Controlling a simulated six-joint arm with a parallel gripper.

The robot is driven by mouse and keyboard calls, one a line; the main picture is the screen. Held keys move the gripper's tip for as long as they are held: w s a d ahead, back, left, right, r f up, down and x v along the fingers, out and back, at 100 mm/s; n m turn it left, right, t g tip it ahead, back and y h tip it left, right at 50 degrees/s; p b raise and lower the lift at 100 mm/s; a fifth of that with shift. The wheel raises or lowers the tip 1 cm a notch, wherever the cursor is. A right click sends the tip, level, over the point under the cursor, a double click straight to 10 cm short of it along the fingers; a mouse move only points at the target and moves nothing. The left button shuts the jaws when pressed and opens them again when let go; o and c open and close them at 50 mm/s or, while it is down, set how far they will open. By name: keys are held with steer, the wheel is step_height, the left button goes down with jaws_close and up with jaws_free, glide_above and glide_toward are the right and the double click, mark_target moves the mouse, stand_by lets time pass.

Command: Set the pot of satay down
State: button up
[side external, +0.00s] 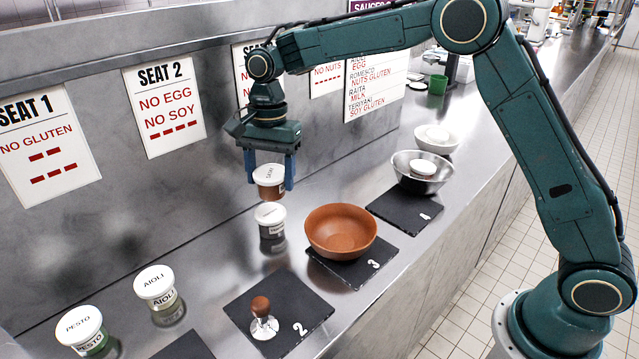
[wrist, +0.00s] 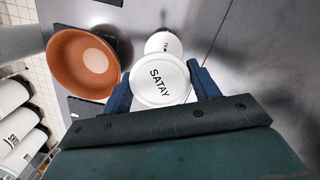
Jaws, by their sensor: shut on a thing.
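The pot of satay (side external: 269,182) has a white lid and a brown body. Its lid reads SATAY in the wrist view (wrist: 160,84). My gripper (side external: 269,178) is shut on it, one blue finger on each side, and holds it upright above the steel counter. Another white-lidded pot (side external: 271,222) stands just below it in the side view; its label is too small to read there. The wrist view shows that pot's lid (wrist: 163,44) partly hidden behind the satay pot. I cannot tell the exact gap between the two.
A terracotta bowl (side external: 341,229) sits on slate 3 (side external: 377,272), close right. Pots of aioli (side external: 155,285) and pesto (side external: 82,328) stand front left. Seat signs (side external: 165,105) line the back wall.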

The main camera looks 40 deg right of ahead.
steer(key=d+f+m, duration=0.1)
steer(key=d+m, duration=0.6)
steer(key=d, duration=1.7)
steer(key=shift+m+t, duration=0.4)
steer(key=shift+d+f, duration=0.1)
steer(key=shift+f, duration=1.35)
steer(key=shift+f, duration=0.1)
steer(key=shift+f, duration=2.55)
steer(key=shift+f, duration=0.1)
